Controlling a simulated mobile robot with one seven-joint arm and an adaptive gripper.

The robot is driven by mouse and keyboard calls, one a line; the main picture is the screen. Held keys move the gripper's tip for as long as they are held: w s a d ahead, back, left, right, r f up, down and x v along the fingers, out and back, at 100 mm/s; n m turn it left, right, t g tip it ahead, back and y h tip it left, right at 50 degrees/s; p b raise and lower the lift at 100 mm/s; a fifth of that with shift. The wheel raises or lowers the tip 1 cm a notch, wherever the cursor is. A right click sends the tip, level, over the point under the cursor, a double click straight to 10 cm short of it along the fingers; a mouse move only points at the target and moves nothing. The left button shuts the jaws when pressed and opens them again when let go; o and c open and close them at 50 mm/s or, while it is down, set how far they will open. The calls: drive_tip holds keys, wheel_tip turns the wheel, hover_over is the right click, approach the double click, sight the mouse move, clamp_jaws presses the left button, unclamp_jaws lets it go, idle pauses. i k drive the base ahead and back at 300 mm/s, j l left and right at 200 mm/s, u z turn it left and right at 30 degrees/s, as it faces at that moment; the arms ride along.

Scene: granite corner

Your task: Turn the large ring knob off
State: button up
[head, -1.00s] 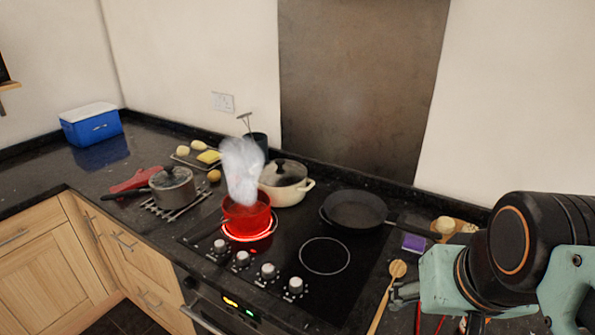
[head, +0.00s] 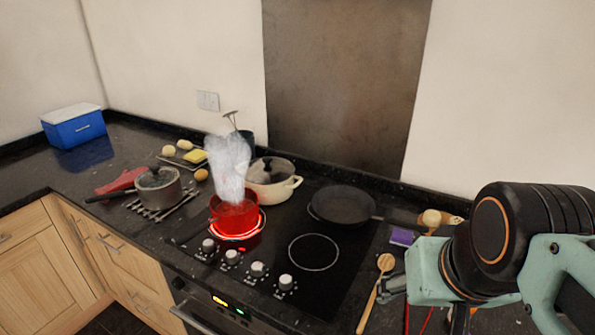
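A black glass hob (head: 335,285) carries a row of silver knobs along its front: the leftmost (head: 208,245), a second (head: 231,257), a third (head: 257,269) and the rightmost (head: 284,282). Their pointer directions are too small to read, and I cannot tell which serves the large ring. The front-left ring (head: 238,237) glows red under a steaming red pot (head: 228,215). The front-right ring (head: 313,252) is bare and unlit. My gripper (head: 390,288) is right of the hob, near a wooden spoon (head: 372,295), apart from the knobs. My arm partly hides its fingers.
A cream pot (head: 272,182) and a black frying pan (head: 343,204) stand on the back of the hob. A grey saucepan (head: 160,190) is on a rack at left. A purple box (head: 401,236) lies right. Space before the knobs is clear.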

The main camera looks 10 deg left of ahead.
sight(232, 255)
drive_tip(key=u, duration=1.15)
drive_tip(key=i+j+z, duration=0.15)
drive_tip(key=i+j, duration=0.05)
drive_tip(key=j, duration=0.05)
